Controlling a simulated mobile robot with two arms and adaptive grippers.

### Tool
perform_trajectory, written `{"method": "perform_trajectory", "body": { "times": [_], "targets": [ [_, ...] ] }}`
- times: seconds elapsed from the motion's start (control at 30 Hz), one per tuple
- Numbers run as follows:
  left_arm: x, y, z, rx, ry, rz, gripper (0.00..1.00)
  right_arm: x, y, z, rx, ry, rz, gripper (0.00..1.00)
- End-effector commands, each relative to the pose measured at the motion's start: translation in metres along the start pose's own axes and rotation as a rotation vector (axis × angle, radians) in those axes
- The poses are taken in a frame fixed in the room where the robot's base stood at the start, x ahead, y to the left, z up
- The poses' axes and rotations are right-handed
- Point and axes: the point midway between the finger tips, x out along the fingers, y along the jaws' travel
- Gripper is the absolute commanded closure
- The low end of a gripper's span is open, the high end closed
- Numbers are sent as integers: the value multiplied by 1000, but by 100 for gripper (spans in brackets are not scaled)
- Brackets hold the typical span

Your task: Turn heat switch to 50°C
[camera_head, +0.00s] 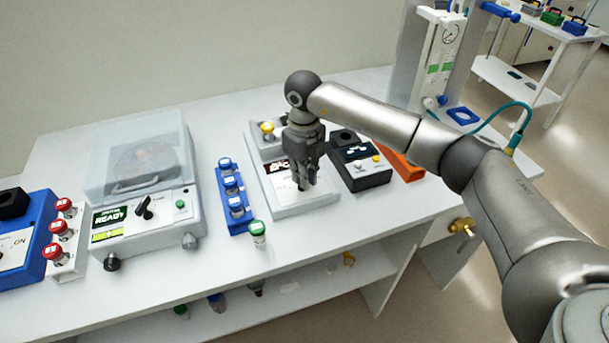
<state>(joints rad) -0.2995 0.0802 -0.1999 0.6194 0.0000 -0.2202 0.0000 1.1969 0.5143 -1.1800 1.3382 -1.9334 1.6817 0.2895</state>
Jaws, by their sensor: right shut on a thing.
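A light grey heating device (318,200) stands on the bench in the middle, with a dark display (276,176) on its sloped front and a yellow-capped vial (268,128) at its back. My right gripper (305,185) points down over the front of this device, just right of the display. It is shut on a small part there, which looks to be the heat switch. The fingers hide the switch, so its setting cannot be read. The display text is partly covered and too small to read fully. My left gripper is not in view.
A black device (361,172) stands close on the right, with an orange item (402,165) beyond it. A blue rack (233,200) of blue-capped vials, a green-capped vial (258,232) and a lidded centrifuge (146,205) stand left. The front bench strip is mostly clear.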

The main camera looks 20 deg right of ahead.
Motion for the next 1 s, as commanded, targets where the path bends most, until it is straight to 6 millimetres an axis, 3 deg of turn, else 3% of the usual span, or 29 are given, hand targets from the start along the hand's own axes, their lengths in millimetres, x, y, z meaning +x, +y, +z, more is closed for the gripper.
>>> {"method": "perform_trajectory", "body": {
  "times": [0.5,0.53,0.7,1.0],
  "targets": [
    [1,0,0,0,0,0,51,-2,0,1,25,-3,-1,100],
    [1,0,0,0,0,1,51,-2,0,1,25,-3,-1,88],
    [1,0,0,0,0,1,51,-1,0,0,24,-2,-1,68],
    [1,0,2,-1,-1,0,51,-1,0,0,24,-1,0,68]
  ]
}}
